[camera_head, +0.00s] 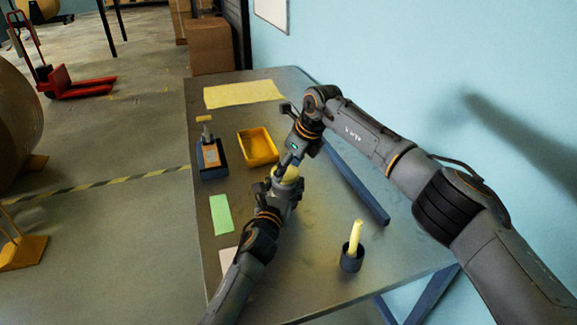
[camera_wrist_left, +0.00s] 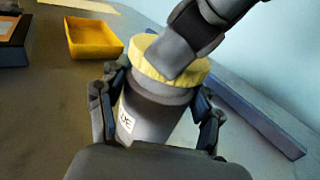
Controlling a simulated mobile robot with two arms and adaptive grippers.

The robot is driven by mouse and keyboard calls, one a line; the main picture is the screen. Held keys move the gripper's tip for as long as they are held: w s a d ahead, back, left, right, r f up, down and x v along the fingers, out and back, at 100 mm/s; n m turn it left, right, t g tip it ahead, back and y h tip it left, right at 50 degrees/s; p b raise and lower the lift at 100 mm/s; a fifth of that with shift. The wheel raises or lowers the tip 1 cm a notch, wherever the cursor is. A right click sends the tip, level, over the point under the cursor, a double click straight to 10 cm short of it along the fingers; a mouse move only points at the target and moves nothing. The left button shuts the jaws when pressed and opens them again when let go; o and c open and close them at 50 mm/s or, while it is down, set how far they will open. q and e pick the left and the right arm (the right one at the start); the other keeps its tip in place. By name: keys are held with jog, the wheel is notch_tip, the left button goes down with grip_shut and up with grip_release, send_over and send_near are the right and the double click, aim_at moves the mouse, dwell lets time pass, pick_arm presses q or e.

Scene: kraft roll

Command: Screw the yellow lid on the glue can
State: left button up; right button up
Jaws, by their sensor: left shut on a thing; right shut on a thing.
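The glue can (camera_wrist_left: 150,115) is a grey cylinder with a white label, standing between the fingers of my left gripper (camera_wrist_left: 158,112), which is shut on it. The ridged, pale yellow lid (camera_wrist_left: 148,62) is at the can's mouth and looks level with it; the lid also shows in the head view (camera_head: 287,174). My right gripper (camera_wrist_left: 185,55) comes down from above and is shut on the lid, covering part of its top. In the head view my left gripper (camera_head: 284,184) and my right gripper (camera_head: 291,160) meet at the can, hiding most of it. The thread is hidden.
A yellow tray (camera_head: 258,147) and a blue box (camera_head: 211,160) stand to the left. A dark cup (camera_head: 351,260) with a pale yellow stick is at the front right. A long blue-grey bar (camera_head: 358,187) lies to the right. A green sheet (camera_head: 221,214) lies near the left edge.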

jog(key=shift+f, duration=0.45)
pick_arm(q)
grip_shut()
pick_arm(e)
jog(key=m, duration=0.2)
jog(key=m+t+h, duration=0.1)
jog(key=m, duration=0.1)
jog(key=shift+s+a, duration=0.15)
jog(key=m, duration=0.1)
jog(key=m+h, duration=0.1)
jog(key=m, duration=0.1)
jog(key=shift+a+t+h, duration=0.25)
jog(key=shift+t+h, duration=0.05)
jog(key=m, duration=0.1)
jog(key=m+h, duration=0.1)
jog(key=m, duration=0.2)
jog(key=shift+a+h, duration=0.25)
jog(key=shift+h, duration=0.05)
jog(key=m, duration=0.2)
jog(key=m+h, duration=0.1)
jog(key=m, duration=0.2)
jog(key=shift+a+h, duration=0.15)
jog(key=shift+h, duration=0.15)
jog(key=o, duration=0.8)
